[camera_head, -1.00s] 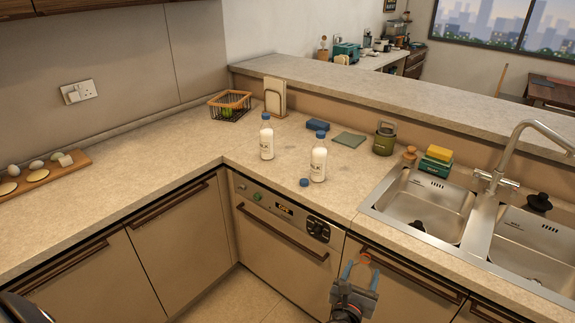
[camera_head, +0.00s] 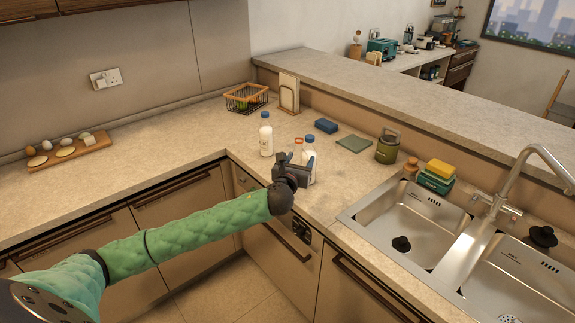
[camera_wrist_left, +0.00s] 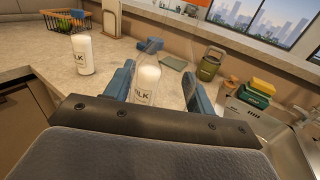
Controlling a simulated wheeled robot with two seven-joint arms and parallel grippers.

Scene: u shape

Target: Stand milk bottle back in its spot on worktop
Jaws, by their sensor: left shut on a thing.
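A clear milk bottle with a blue cap (camera_head: 311,152) is upright at my left gripper (camera_head: 297,163), near the worktop's front edge. The left wrist view shows this bottle (camera_wrist_left: 146,86) between the blue fingers of my left gripper (camera_wrist_left: 158,84), which is shut on it. The gripper hides its lower part in the head view, so I cannot tell whether its base touches the worktop (camera_head: 180,165). A second, similar milk bottle (camera_head: 266,138) stands to its left and also shows in the left wrist view (camera_wrist_left: 83,56). My right gripper is out of view.
Behind the bottles are a wire basket (camera_head: 246,101), a blue sponge (camera_head: 326,126), a grey-green cloth (camera_head: 354,144) and a green canister (camera_head: 388,148). The sink (camera_head: 415,222) is to the right. An egg board (camera_head: 88,147) lies left. The worktop between board and bottles is clear.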

